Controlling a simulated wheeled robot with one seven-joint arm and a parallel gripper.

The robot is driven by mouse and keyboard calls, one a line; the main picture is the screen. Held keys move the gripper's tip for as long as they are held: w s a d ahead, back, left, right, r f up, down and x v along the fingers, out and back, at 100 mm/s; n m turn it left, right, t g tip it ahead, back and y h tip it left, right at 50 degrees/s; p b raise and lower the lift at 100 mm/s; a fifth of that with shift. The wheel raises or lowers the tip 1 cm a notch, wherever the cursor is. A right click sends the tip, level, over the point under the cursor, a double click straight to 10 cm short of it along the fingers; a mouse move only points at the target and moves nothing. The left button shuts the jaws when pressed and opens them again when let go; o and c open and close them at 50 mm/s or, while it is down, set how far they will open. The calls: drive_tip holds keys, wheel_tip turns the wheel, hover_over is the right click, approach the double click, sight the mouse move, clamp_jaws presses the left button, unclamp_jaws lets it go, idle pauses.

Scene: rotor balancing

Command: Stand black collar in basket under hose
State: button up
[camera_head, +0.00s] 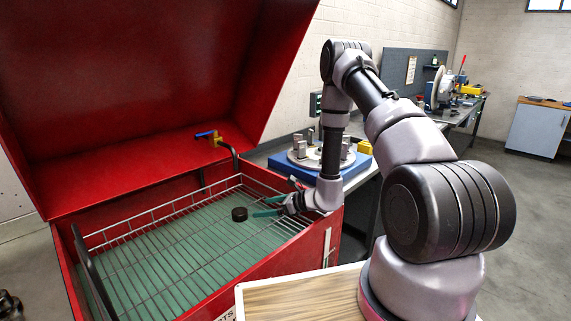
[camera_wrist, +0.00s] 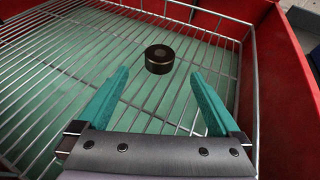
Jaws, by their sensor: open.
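The black collar (camera_head: 239,214) is a short dark ring, sitting flat face up on the wires of the basket (camera_head: 158,210). In the wrist view the collar (camera_wrist: 159,61) is just beyond the fingertips, roughly centred between them, and appears untouched. My gripper (camera_head: 263,207) is open and empty, its teal fingers reaching low over the basket toward the collar; it also shows in the wrist view (camera_wrist: 160,82). The dark hose (camera_head: 235,160) hangs at the basket's back right corner, by a brass valve with a blue handle (camera_head: 205,134). The collar sits nearer the front than the hose.
The basket is inside a red washer cabinet (camera_head: 270,260) with its big lid (camera_head: 120,90) raised. A grey-green floor shows through the wires. The basket's left part is clear. A balancing stand (camera_head: 305,155) on a bench is behind my arm. A wooden top (camera_head: 300,291) is in front.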

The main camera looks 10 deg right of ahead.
drive_tip(key=s+a+r+n+g, duration=0.1)
drive_tip(key=s+r+n+g, duration=0.35)
drive_tip(key=r, duration=0.95)
drive_tip(key=s+a+r+n+g, duration=0.15)
drive_tip(key=s+r+n, duration=0.5)
drive_tip(key=r, duration=0.75)
drive_tip(key=s+d+r+n+t+h, duration=0.5)
drive_tip(key=s+d+r+n+h, duration=0.4)
drive_tip(key=s+d+r, duration=0.6)
wheel_tip(320, 180, up, 2)
drive_tip(key=shift+s+d+n+t, duration=0.2)
drive_tip(key=shift+s+n+t, duration=0.1)
drive_tip(key=shift+s, duration=0.35)
